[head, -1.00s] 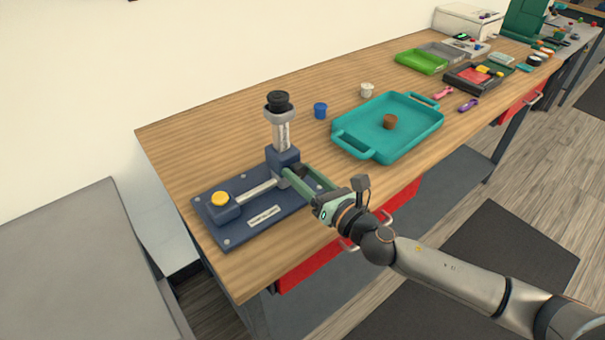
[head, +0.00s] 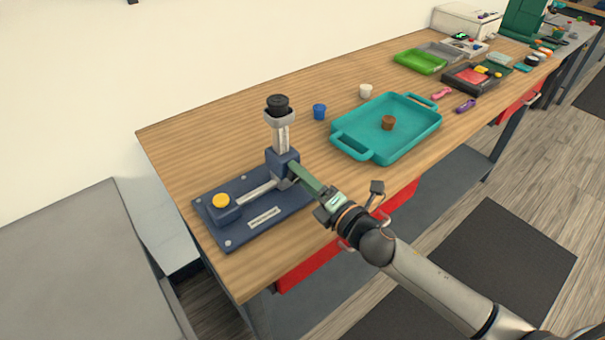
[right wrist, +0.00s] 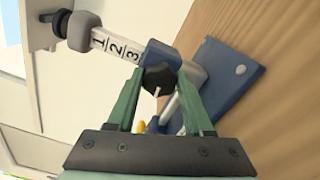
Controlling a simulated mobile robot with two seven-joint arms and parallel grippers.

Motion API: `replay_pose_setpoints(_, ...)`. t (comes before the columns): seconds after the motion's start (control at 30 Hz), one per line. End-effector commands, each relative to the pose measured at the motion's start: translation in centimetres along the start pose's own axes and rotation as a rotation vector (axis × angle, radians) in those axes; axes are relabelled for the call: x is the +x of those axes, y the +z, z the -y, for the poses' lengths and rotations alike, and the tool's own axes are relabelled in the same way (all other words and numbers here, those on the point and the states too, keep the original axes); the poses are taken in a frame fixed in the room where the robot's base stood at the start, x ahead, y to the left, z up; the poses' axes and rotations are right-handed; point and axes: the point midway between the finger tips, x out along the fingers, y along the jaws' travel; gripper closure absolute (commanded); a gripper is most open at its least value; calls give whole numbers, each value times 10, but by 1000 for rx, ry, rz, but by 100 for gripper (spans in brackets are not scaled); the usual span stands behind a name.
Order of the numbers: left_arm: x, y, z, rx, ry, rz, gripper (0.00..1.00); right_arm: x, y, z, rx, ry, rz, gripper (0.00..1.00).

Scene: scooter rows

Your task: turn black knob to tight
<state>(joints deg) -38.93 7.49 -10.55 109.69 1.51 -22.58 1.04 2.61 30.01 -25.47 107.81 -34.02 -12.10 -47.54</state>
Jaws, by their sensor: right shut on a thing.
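The black knob (right wrist: 158,78) sits on the side of the blue clamp block of a stand, with a white pointer line on its face. In the right wrist view it is between the two green fingers of my right gripper (right wrist: 158,85), which are shut on it. In the head view my right gripper (head: 294,169) reaches the blue block (head: 282,160) from the right, and the fingers hide the knob. A post with the marks 1, 2, 3 (right wrist: 116,46) rises from the block. My left gripper is not in view.
The post carries a black cap (head: 277,103). The blue base plate (head: 262,228) has a yellow button (head: 221,201). The table's left back area is clear.

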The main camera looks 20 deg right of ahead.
Motion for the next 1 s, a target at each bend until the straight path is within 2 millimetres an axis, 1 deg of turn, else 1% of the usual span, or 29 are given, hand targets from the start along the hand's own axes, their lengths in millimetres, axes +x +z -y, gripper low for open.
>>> replay_pose_setpoints(1.0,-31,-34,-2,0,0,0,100,0,1,0,967,0,3,100)
